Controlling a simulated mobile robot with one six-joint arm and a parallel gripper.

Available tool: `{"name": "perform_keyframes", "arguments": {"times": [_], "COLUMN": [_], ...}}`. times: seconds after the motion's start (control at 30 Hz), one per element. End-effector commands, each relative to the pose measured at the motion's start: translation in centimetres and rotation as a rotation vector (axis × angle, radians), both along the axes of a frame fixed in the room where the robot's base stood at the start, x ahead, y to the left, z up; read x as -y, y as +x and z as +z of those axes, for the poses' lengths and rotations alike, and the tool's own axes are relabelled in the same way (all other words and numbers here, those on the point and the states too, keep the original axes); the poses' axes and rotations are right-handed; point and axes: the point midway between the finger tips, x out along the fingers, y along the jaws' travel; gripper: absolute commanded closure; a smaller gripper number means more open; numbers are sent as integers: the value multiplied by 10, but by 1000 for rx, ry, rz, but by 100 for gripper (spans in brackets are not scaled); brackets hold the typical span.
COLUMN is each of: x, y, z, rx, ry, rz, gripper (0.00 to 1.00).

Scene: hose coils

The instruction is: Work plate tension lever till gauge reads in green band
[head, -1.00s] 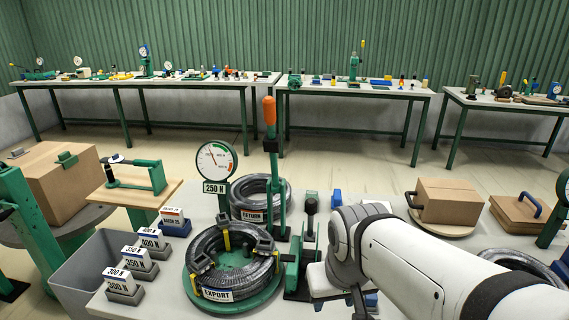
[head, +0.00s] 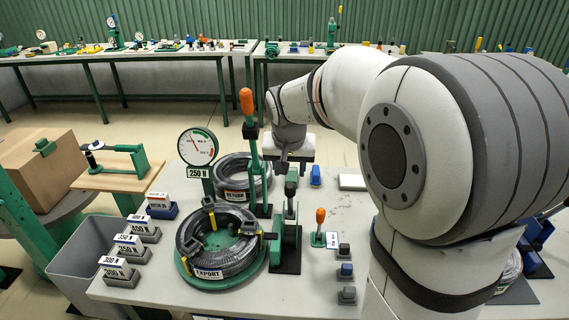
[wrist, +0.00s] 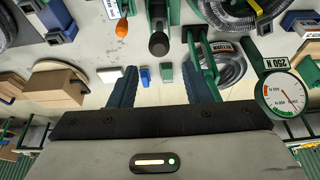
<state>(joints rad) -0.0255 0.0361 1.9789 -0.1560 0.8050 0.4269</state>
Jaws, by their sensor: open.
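The round gauge (head: 198,147) stands on a green post above a "250 N" plate. Its needle points to the upper left, apparently outside the green band at the upper right. It also shows in the wrist view (wrist: 283,94). A tall green lever with an orange grip (head: 246,102) stands upright to the right of the gauge. A shorter lever with a black knob (head: 291,188) stands in front, and it shows in the wrist view (wrist: 158,43). My gripper (head: 290,167) is open and empty, right of the tall lever; its two fingers show apart in the wrist view (wrist: 163,88).
The EXPORT hose coil (head: 215,274) lies on a green round plate, with the RETURN coil (head: 236,196) behind. Several labelled weight blocks (head: 130,245) stand at left. A small orange-knobbed lever (head: 320,216) is front right. The table front (head: 290,290) is partly clear.

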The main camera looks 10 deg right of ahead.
Motion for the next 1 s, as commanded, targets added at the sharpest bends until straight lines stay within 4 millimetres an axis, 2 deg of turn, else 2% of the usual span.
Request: {"name": "perform_keyframes", "arguments": {"times": [0.03, 0.83, 1.0], "x": [1, 8, 8], "y": [1, 21, 21], "z": [-7, -67, -66], "rx": [-1, -2, 0], "ry": [-1, 0, 0], "rz": [0, -1, -2], "gripper": [56, 56, 56]}}
